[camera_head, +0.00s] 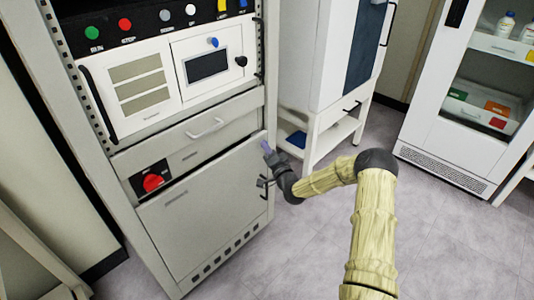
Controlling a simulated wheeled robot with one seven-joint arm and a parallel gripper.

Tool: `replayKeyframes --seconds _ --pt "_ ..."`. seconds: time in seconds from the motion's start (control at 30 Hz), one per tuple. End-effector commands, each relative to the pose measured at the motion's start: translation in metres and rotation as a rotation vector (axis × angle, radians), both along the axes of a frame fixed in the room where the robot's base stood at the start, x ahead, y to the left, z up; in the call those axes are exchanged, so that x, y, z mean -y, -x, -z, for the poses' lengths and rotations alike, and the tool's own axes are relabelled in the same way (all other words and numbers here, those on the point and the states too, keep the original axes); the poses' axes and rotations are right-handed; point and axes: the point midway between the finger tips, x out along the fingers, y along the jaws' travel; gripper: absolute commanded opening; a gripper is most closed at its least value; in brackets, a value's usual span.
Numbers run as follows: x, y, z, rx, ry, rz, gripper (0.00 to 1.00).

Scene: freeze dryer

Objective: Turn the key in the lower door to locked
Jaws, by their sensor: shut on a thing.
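The lower door (205,217) is a plain grey panel low on the tall instrument cabinet. A dark gap shows along its top edge. My gripper (269,154) is at the upper right edge of this door. It is shut on a small purple piece at its tip, apparently the key (266,146). The lock and the key's angle are too small and hidden to tell. A dark handle (263,187) sits on the door's right edge, just below and left of my gripper.
A red rotary switch (153,182) is at the door's upper left. A drawer (190,130) with a pale handle is above. A white cabinet on a stand (325,140) is close behind my wrist. A glass-front cabinet (450,130) stands at right. The floor (450,230) at lower right is clear.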

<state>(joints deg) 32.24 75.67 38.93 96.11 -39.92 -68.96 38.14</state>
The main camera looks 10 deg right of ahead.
Motion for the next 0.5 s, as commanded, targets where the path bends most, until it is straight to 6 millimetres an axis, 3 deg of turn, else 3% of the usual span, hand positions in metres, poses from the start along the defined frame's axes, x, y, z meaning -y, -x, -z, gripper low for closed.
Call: replayKeyframes --seconds 0.5 --pt "0.0012 -0.0015 0.0070 0.289 0.400 -0.001 0.00"
